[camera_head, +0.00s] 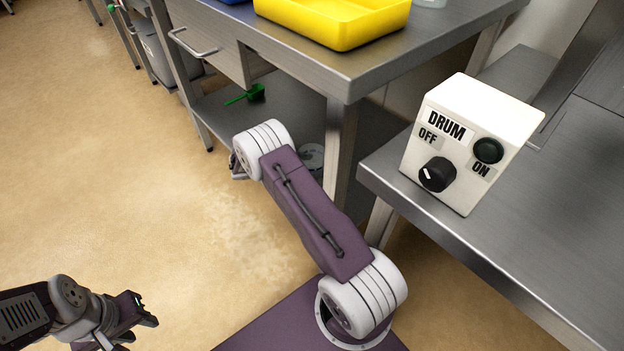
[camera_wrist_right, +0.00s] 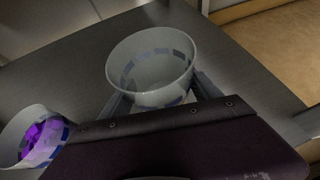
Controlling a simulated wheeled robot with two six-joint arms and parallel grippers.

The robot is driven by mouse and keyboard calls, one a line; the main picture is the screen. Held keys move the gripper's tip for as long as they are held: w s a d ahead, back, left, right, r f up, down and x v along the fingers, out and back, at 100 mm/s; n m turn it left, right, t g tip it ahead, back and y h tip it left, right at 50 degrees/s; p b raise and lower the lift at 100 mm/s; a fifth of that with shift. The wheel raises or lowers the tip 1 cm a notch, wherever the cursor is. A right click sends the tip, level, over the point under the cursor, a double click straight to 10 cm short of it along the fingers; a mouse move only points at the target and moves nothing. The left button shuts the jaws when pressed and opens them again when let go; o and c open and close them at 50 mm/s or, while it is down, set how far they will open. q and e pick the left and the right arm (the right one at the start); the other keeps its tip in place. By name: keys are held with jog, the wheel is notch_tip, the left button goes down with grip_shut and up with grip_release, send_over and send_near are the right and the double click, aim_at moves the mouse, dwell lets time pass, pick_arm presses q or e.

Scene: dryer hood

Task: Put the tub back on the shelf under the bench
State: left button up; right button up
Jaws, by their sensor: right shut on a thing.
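In the right wrist view, a pale grey, translucent tub (camera_wrist_right: 150,62) with a band of blue-grey patches stands upright between the fingers of my right gripper (camera_wrist_right: 160,88), which is shut on it. The tub is over the grey shelf under the bench; I cannot tell whether its base touches. The shelf (camera_head: 207,112) also shows in the head view, where my right arm reaches in under the bench and mostly hides its gripper. A pale round container (camera_head: 312,157) shows partly behind that arm. My left gripper (camera_head: 146,309) is open and empty at the lower left.
A second tub (camera_wrist_right: 38,152) with purple contents stands left of the held one. A green scoop (camera_head: 247,94) lies on the shelf. The bench leg (camera_head: 340,150) is close to my right arm. A yellow tray (camera_head: 335,28) sits on top; a DRUM switch box (camera_head: 465,140) stands right.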

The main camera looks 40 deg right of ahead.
notch_tip(320, 180, down, 4)
jog(key=b, duration=0.3)
jog(key=shift+f+b, duration=0.15)
jog(key=shift+b, duration=0.2)
jog(key=shift+r, duration=0.25)
jog(key=shift+f, duration=0.2)
jog(key=o, duration=1.7)
jog(key=shift+r+p, duration=0.15)
jog(key=shift+p, duration=0.15)
